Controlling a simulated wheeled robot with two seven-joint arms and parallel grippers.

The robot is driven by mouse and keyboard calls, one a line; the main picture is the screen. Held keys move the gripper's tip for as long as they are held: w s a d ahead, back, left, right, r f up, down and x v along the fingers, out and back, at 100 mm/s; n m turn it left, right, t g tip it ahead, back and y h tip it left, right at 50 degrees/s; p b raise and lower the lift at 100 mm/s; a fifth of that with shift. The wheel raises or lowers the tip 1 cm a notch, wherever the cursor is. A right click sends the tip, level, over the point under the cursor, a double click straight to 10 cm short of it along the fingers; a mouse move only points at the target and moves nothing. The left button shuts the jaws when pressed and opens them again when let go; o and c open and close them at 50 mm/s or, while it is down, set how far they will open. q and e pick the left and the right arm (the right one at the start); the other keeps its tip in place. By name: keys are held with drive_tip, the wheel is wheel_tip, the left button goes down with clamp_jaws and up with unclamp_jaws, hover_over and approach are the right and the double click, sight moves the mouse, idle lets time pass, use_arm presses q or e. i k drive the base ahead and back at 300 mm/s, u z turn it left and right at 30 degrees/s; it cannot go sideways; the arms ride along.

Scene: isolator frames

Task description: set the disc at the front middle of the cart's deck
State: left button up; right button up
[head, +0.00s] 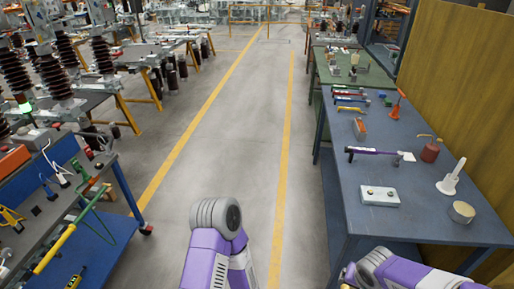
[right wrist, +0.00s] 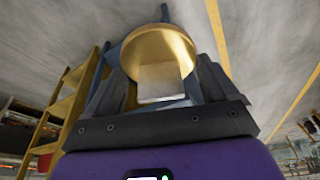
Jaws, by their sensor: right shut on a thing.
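A round gold disc (right wrist: 155,45) is held between the dark fingers of my right gripper (right wrist: 160,88) in the right wrist view. A pale square patch shows at the disc's near side. In the head view my right arm is at the bottom right, with a small gold bit at its left edge; I cannot tell whether that is the disc. A blue-framed cart (head: 119,189) with a caster stands at the left, and its grey top (head: 45,250) carries tools. My left arm shows at the bottom middle; its gripper is out of view.
The grey aisle (head: 235,130) between yellow lines is clear. Benches with dark insulators (head: 55,78) stand at the far left.

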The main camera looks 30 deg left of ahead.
sight(48, 217)
drive_tip(key=u, duration=3)
drive_tip(key=i, duration=1.65)
drive_tip(key=u, duration=4.1)
